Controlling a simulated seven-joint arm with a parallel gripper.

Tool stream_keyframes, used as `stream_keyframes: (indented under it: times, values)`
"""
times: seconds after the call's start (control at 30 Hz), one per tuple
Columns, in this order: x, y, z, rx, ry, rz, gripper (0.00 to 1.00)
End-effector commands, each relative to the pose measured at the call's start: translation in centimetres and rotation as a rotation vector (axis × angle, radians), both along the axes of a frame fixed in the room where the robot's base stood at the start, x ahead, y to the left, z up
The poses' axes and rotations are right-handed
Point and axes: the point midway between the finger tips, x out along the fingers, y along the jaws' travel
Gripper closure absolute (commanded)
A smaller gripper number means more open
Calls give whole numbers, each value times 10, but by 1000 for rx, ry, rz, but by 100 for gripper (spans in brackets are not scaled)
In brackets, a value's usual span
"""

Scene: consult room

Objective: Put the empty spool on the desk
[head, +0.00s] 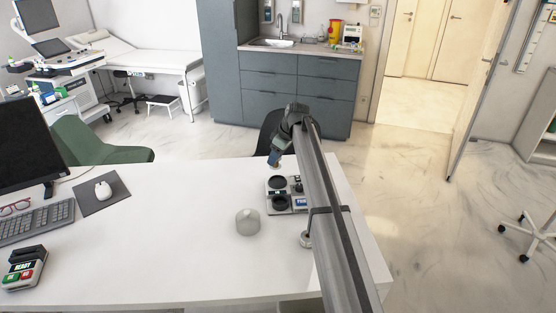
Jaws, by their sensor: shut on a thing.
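My gripper (275,161) is above the far right part of the white desk (160,235), just beyond a small grey tray. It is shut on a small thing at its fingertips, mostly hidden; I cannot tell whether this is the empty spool. The grey tray (273,210) stands on the desk and holds black round pieces (278,183) and a small blue-labelled item (300,202). My arm covers its right side. No spool can be clearly made out elsewhere.
A pale grey domed object (248,222) stands on the desk left of my arm. A small round metallic object (306,239) is partly behind my arm. The desk's middle is clear.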

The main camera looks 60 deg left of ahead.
Motion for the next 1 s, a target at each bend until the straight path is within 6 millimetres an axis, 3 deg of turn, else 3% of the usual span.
stream_keyframes:
  times: [0.03,0.2,0.6,0.8,1.0]
  values:
    - [-10,-19,-4,-1,0,3,81]
    - [-41,-75,-19,0,0,11,81]
    - [-101,-201,-41,0,0,132,81]
    - [-118,-236,-44,1,0,251,81]
    - [-119,-236,-44,0,-1,357,81]
